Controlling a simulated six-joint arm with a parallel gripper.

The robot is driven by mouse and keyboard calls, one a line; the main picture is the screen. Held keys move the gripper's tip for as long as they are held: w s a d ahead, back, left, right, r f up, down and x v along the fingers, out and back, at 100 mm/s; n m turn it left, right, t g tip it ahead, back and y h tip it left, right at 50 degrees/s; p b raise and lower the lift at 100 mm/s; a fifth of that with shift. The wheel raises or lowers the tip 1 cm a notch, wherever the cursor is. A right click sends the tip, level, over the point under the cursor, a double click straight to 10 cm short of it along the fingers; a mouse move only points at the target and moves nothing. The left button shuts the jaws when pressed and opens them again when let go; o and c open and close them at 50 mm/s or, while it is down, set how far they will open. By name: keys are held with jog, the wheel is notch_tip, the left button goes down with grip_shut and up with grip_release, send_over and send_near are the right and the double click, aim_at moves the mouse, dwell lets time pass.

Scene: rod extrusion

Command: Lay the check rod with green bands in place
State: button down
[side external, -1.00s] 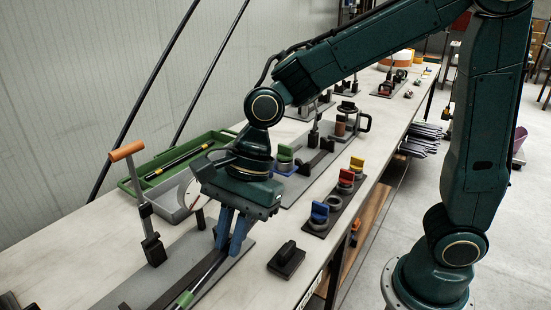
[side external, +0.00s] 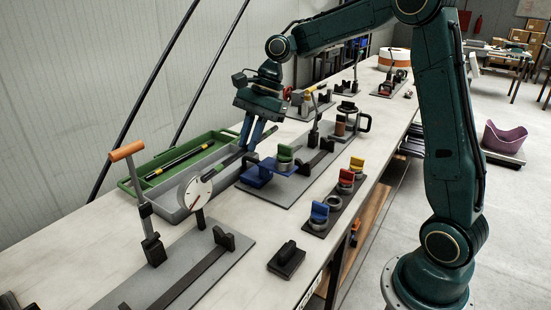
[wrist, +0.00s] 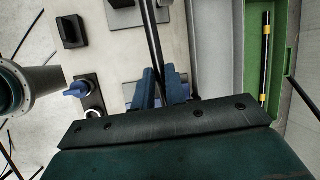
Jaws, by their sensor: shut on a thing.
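My gripper (side external: 250,143) is shut on a dark check rod (wrist: 153,35) and holds it above the bench, beside the grey tray. In the wrist view the rod runs up from between the blue fingers (wrist: 160,82). No green band on it can be made out now. In the side view the rod slants down and left from the fingers, towards the dial. The grey tray (side external: 172,208) lies along the green tray (side external: 128,187). Another dark rod with yellow bands (wrist: 264,60) lies in the green tray.
A dial gauge (side external: 197,188) stands close by the rod. The orange-handled lever (side external: 127,151) stands by a front plate (side external: 225,262) with black blocks. A blue piece (side external: 256,174) sits below my gripper. Colored knobs (side external: 320,211) stand at the right edge.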

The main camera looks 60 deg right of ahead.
jog(key=s+d+f, duration=0.1)
jog(key=s+d, duration=0.1)
jog(key=d, duration=1.2)
jog(key=s+d+f+t, duration=0.1)
jog(key=s+d, duration=0.2)
jog(key=d, duration=1)
jog(key=shift+d+m, duration=0.3)
jog(key=shift+d, duration=0.05)
jog(key=shift+s+f, duration=0.1)
jog(key=shift+f, duration=0.1)
jog(key=shift+f, duration=4.2)
jog(key=c, duration=1.4)
grip_release()
jog(key=shift+o, duration=0.2)
